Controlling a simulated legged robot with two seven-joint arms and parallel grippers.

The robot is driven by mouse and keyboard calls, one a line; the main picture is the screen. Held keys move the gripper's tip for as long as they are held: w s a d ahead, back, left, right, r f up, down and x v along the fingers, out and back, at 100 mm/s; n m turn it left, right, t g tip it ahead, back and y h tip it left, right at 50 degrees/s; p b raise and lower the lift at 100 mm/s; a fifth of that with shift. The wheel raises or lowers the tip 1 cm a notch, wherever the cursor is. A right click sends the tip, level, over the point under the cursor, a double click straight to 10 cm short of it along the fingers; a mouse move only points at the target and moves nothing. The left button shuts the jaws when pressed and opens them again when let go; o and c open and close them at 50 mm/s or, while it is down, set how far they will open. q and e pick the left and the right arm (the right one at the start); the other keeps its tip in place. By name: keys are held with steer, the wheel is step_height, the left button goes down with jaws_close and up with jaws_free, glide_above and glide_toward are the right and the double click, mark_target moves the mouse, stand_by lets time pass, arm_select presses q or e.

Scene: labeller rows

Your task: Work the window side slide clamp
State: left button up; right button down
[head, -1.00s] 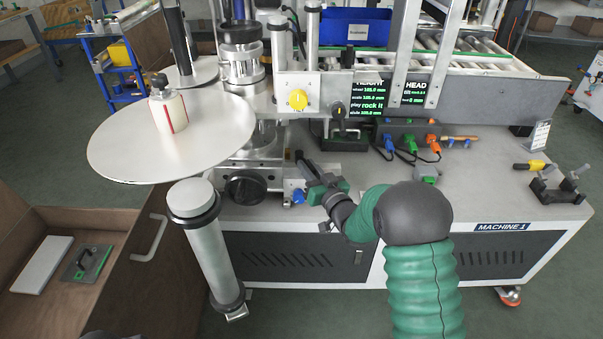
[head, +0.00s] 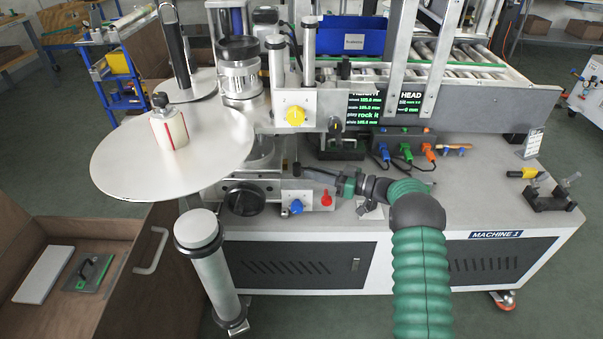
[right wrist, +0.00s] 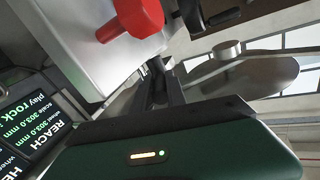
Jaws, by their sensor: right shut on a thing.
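My right gripper (head: 312,173) reaches in from the right, low in front of the machine's slide unit. Its fingers point left and are shut on a small dark upright part (head: 298,169), mostly hidden by the fingers; I cannot tell its full shape. The fingers (right wrist: 162,84) also show dark and close together in the right wrist view. A red clamp knob (head: 327,198) stands just below the gripper, apart from it; it shows large in the right wrist view (right wrist: 135,17). A blue clamp knob (head: 296,206) sits left of the red one. My left gripper is out of view.
A black round handwheel (head: 245,199) is left of the knobs. A yellow knob (head: 295,116) and a green-text display (head: 368,108) are above.

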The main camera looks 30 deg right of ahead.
steer(key=shift+w+d+r, duration=0.1)
steer(key=shift+d+r, duration=0.05)
stand_by(0.3)
steer(key=c, duration=1.3)
jaws_free()
steer(key=shift+c, duration=0.2)
steer(key=p+v, duration=0.2)
steer(key=v, duration=1.4)
steer(key=shift+d+f+p, duration=0.25)
steer(key=shift+d+p, duration=0.1)
steer(key=shift+d, duration=0.1)
